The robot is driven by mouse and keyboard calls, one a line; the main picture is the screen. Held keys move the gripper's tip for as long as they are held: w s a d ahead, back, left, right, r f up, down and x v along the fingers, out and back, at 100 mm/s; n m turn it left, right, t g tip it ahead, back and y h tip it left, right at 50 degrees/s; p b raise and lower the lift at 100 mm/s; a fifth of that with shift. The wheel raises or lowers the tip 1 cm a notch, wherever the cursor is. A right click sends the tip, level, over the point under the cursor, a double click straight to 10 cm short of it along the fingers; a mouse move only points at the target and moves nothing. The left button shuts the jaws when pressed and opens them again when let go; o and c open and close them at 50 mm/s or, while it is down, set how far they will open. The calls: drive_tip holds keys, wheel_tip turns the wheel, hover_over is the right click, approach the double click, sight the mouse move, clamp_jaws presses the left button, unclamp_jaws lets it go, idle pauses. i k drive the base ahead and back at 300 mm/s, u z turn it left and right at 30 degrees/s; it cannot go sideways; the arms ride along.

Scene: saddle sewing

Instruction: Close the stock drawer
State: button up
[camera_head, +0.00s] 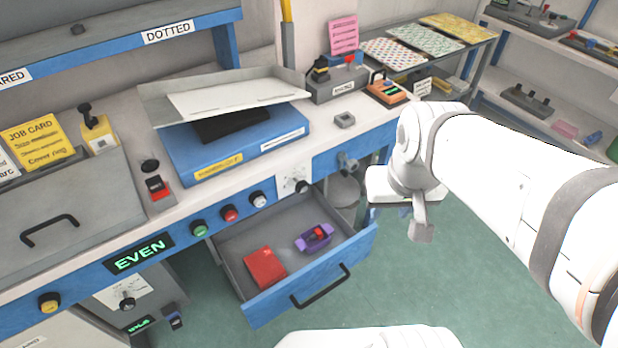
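The stock drawer (310,279) stands pulled out from under the blue-fronted bench. It has a blue front with a black bar handle (321,286), and its grey inside holds a red box-like item (265,268) and a purple item with a red part (314,237). My gripper (421,229) hangs at the end of my white arm, to the right of the drawer and apart from it. Only part of the gripper shows, a grey finger-like piece pointing down, so I cannot tell its opening. Nothing is seen held in it.
The bench (230,187) carries a blue box with a tray and a paper on it. Buttons and knobs line its front edge, with a lit EVEN display (139,254). Green floor (410,290) is clear in front of the drawer. Shelves (530,110) stand at the right.

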sight(279, 225)
drive_tip(key=z, duration=0.2)
drive_tip(key=k, duration=1.45)
drive_tip(key=u, duration=0.55)
drive_tip(key=i, duration=1)
drive_tip(key=u, duration=0.05)
